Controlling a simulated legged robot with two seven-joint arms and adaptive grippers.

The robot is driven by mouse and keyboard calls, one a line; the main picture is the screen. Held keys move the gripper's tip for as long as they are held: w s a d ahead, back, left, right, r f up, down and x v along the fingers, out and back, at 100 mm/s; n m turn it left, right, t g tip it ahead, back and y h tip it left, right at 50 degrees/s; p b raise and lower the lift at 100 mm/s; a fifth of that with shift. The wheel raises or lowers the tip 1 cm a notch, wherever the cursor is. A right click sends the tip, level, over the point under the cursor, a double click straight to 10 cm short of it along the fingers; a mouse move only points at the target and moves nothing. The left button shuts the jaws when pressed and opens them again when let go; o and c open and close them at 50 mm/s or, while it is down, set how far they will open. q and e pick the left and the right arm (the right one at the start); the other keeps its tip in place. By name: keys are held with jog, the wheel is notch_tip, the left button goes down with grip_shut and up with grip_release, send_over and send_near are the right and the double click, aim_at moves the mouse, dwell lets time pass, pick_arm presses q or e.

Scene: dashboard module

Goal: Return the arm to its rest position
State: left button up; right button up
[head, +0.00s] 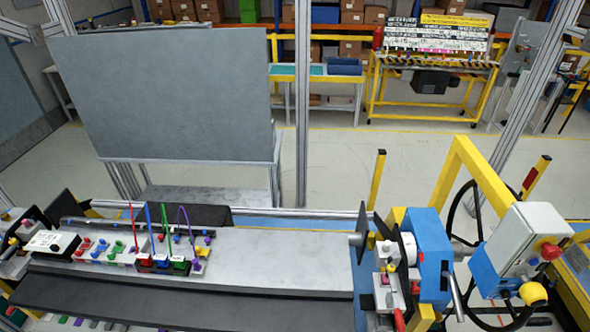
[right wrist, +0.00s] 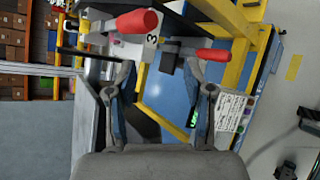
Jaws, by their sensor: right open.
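My right gripper (right wrist: 162,85) shows in the right wrist view, its two grey fingers spread apart with nothing held between them. Beyond the fingers are a red-handled lever (right wrist: 137,21), a second red handle (right wrist: 212,55) and a blue panel (right wrist: 165,90). I cannot tell whether the fingers touch anything there. Neither gripper can be made out in the head view. The dashboard module's grey work surface (head: 270,255) runs across the lower part of the head view.
Coloured plugs and upright cables (head: 165,240) stand on the left of the surface. A blue clamp unit (head: 428,250), a dark handwheel (head: 480,225) and a grey control box (head: 530,240) stand right. A large grey board (head: 180,95) stands behind. The surface's middle is clear.

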jog(key=s+a+f+m+g+y, duration=0.2)
jog(key=s+f+m+g+y, duration=0.15)
jog(key=s+m, duration=0.4)
jog(key=s+a+f+m+g+y, duration=0.2)
jog(key=s+m+g+y, duration=0.15)
jog(key=s+m, duration=0.35)
notch_tip(320, 180, down, 31)
jog(key=s+a+b, duration=0.1)
jog(key=s+b, duration=0.1)
jog(key=b, duration=0.2)
pick_arm(q)
notch_tip(320, 180, down, 8)
jog(key=s+a+b, duration=0.1)
jog(key=b, duration=0.3)
jog(key=shift+a, duration=0.2)
pick_arm(e)
jog(key=s+d+f+g, duration=0.2)
jog(key=s+d+f, duration=0.1)
jog(key=s+f, duration=1.4)
jog(key=shift+f+y, duration=0.3)
jog(key=shift+f, duration=0.65)
pick_arm(q)
jog(key=shift+d, duration=0.35)
pick_arm(e)
jog(key=shift+d+m, duration=0.25)
